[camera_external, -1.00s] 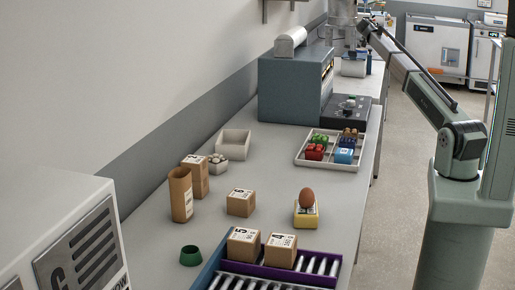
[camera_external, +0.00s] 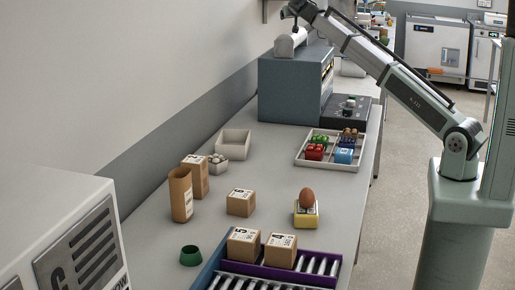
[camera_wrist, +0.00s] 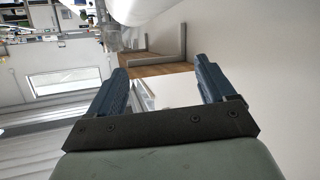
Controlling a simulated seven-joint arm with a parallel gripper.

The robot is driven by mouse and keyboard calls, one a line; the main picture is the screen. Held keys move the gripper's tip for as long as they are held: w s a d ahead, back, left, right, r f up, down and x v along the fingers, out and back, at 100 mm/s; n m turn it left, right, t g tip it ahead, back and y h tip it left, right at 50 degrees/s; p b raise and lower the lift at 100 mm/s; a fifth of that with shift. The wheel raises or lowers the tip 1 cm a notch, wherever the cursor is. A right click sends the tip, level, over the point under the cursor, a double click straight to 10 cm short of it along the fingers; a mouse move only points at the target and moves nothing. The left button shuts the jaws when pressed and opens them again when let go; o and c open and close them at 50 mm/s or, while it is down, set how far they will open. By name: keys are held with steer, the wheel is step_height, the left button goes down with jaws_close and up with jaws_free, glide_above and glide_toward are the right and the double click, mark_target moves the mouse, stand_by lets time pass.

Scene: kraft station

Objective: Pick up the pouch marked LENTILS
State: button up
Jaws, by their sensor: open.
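No label reading LENTILS can be made out in either view. Small packs lie in the white divided tray (camera_external: 334,166) in the external view: a green one (camera_external: 319,139), a red one (camera_external: 314,152), a blue one (camera_external: 344,156) and a brown one (camera_external: 350,134). Their print is too small to read, so I cannot tell which, if any, is the pouch. My gripper (camera_wrist: 160,72) shows in the wrist view with its two blue fingers apart and nothing between them. In the external view my arm reaches up to the top edge, well above the bench; the fingers are not clear there.
Cardboard boxes (camera_external: 240,203) and an egg (camera_external: 306,197) on a yellow holder stand on the bench. A roller rack (camera_external: 215,262) is in front, a blue-grey machine (camera_external: 290,88) behind. A wooden shelf (camera_wrist: 160,68) shows beyond my fingers. Bench between boxes and tray is clear.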

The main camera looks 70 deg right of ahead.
steer(key=w+a+n+t+y, duration=0.1)
steer(key=w+a, duration=0.2)
steer(key=a, duration=0.5)
steer(key=w+a+n+y, duration=0.1)
steer(key=w+a, duration=0.2)
steer(key=a, duration=0.5)
steer(key=n+g+y, duration=0.6)
steer(key=n+y, duration=1)
steer(key=n, duration=1.3)
glide_above(179, 185)
steer(key=w+d, duration=0.1)
steer(key=d, duration=0.7)
step_height(179, 185, down, 20)
steer(key=x, duration=1.3)
steer(key=shift+w+a+f, duration=0.1)
steer(key=shift+a+f, duration=0.1)
steer(key=shift+f, duration=0.1)
steer(key=c, duration=1.3)
